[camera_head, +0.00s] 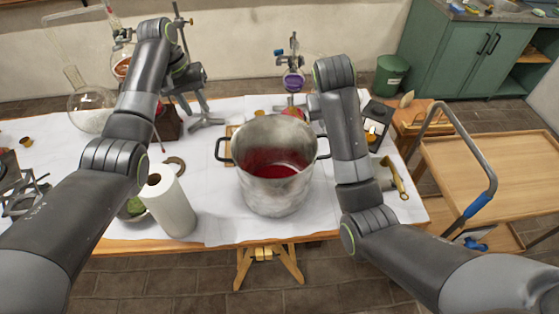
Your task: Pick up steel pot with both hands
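The steel pot (270,195) stands upright on the white-covered table, with a dark side handle on its left and another on its right. Its inside is stained red, with red liquid at the bottom. My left gripper (199,118) is behind and to the left of the pot, apart from the left handle. Its fingers look spread, with nothing between them. My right arm reaches up along the pot's right side, close to the right handle.
A paper towel roll (172,206) stands left of the pot, by a bowl with something green (134,208). A round glass flask (88,108) is at the back left. A purple-filled flask on a stand (293,82) is behind the pot. A wooden cart (500,175) stands right.

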